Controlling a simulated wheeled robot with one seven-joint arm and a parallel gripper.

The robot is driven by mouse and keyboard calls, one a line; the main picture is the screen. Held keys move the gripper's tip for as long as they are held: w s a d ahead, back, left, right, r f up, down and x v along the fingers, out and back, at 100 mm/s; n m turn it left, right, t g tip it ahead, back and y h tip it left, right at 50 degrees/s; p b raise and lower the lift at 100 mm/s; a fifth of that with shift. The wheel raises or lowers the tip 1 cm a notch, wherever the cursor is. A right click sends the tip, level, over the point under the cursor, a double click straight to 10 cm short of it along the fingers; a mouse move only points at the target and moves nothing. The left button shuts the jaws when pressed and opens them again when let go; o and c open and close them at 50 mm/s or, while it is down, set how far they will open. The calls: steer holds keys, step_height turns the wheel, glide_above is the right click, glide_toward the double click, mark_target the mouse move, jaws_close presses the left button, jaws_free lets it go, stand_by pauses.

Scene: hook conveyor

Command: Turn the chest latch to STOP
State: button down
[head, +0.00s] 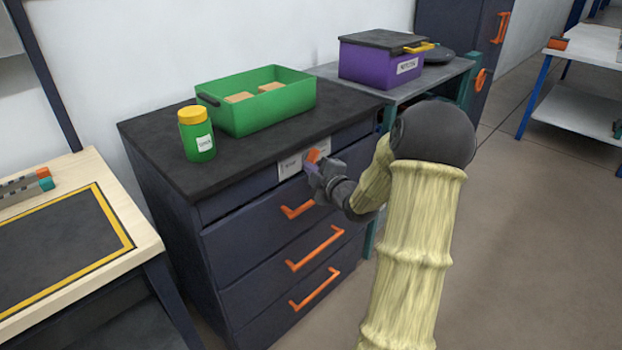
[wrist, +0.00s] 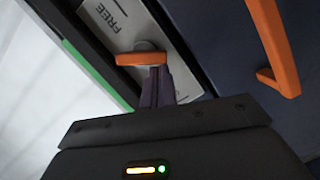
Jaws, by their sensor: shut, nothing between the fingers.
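The chest latch (head: 313,155) is a small orange bar on a pale label plate (head: 289,166) at the top front of the dark drawer chest (head: 255,225). In the wrist view the latch (wrist: 143,58) lies across the plate near its middle, and the word FREE shows on the plate's upper part. The STOP marking cannot be read. My gripper (head: 314,170) is at the plate, and its fingers (wrist: 158,72) are shut and empty. The fingertips are right at the latch's edge; I cannot tell whether they touch it. My gripper partly hides the plate.
Orange drawer handles (head: 315,248) stick out below the plate; one handle (wrist: 275,45) is close in the wrist view. A green bin (head: 270,110) and a yellow-lidded jar (head: 197,135) stand on the chest. A purple box (head: 380,65) is behind. Floor is clear at right.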

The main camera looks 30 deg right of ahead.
steer(key=shift+d+f+n+t+b, duration=0.1)
steer(key=shift+f+n+t+b, duration=0.25)
steer(key=shift+n+b, duration=1.3)
steer(key=shift+d+f+n+t+b, duration=0.15)
steer(key=shift+f+n+b, duration=0.25)
steer(key=shift+b, duration=2.45)
steer(key=shift+w+n+b, duration=0.1)
steer(key=shift+n+b, duration=0.35)
steer(key=shift+b, duration=0.75)
steer(key=shift+a, duration=0.1)
steer(key=s+a+b, duration=0.1)
steer(key=a, duration=0.1)
steer(key=s+a+b, duration=0.1)
steer(key=shift+a+r, duration=0.1)
steer(key=shift+a, duration=0.25)
steer(key=s+p, duration=0.1)
steer(key=s, duration=0.8)
steer(key=shift+d, duration=0.2)
steer(key=shift+w, duration=0.15)
